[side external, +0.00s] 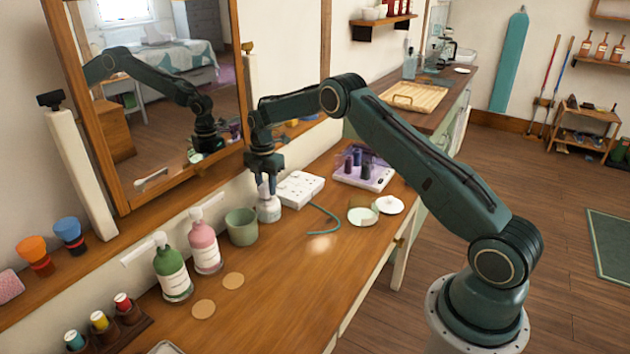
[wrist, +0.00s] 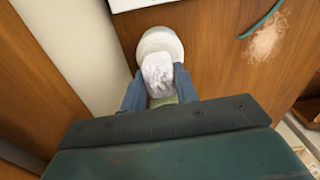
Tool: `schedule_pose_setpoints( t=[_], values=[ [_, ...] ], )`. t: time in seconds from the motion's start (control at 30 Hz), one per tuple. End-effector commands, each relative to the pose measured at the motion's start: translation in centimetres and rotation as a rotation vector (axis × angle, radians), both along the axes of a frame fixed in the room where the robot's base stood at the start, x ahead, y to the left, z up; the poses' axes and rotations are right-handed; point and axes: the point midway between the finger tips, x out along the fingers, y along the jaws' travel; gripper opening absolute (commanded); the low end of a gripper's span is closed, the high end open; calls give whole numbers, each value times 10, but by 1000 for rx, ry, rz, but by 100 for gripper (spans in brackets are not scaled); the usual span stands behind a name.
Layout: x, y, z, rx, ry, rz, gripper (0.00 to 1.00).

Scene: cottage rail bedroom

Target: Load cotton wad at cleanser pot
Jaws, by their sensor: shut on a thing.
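My gripper (side external: 266,188) points down over the far side of the wooden dresser, near the mirror. In the wrist view its two blue fingers (wrist: 160,88) are shut on a white, crumpled cotton wad (wrist: 157,72). A round white pot, seemingly the cleanser pot (side external: 269,211), stands directly below my fingertips. The pot also shows in the wrist view (wrist: 163,40), with the wad overlapping its near part. I cannot tell whether the wad touches the pot. In the side view the wad is not clearly distinguishable between the fingers.
A green cup (side external: 241,227) stands close left of the pot, with pink (side external: 205,248) and green (side external: 172,274) bottles beyond. A white box (side external: 300,188) with a teal cord sits close right. The front middle is clear.

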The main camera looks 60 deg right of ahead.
Motion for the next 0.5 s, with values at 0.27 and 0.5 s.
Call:
schedule_pose_setpoints(
  t=[0.27,0.5],
  values=[
    [0,0,-3,0,0,0,12],
    [0,0,-5,0,0,0,12]
  ],
)
